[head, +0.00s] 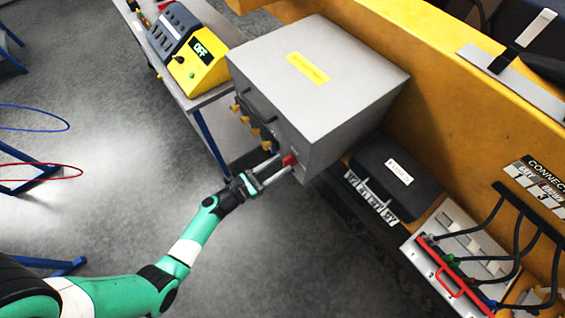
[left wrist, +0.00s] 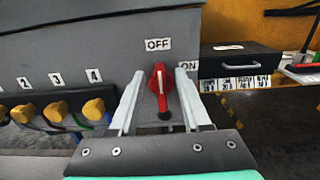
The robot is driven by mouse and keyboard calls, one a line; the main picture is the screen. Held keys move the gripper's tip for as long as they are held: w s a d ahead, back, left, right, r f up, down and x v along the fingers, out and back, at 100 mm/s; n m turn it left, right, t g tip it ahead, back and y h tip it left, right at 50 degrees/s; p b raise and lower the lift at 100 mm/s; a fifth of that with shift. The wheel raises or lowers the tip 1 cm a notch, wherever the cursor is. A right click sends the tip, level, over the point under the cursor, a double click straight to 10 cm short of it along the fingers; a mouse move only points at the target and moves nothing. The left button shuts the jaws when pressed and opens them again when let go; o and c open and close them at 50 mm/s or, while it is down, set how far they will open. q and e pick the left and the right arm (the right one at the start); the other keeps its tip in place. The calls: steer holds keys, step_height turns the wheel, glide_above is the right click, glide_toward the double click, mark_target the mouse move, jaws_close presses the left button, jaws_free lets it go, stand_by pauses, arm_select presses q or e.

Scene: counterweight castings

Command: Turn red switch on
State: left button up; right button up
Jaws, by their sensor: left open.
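The red switch (left wrist: 158,84) is a rotary knob on the front of a grey box (head: 317,80). Its white line points up toward an OFF label (left wrist: 157,44); an ON label (left wrist: 187,66) is to its right. In the head view the red switch (head: 289,160) is at the box's lower front corner. My left gripper (head: 272,170) is open at the switch. In the left wrist view its two fingers (left wrist: 159,96) stand on either side of the knob; I cannot tell whether they touch it. My right gripper is not in view.
Yellow knobs (left wrist: 57,110) numbered on the box sit left of the switch. A black case (head: 397,175) is right of the box. A yellow device (head: 198,62) reading OFF stands on a cart behind. A panel with cables (head: 470,255) is at right. Open floor (head: 110,180) lies left.

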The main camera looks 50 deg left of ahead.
arm_select(q)
steer(key=shift+w+d, duration=0.1)
steer(key=shift+w, duration=0.8)
jaws_close()
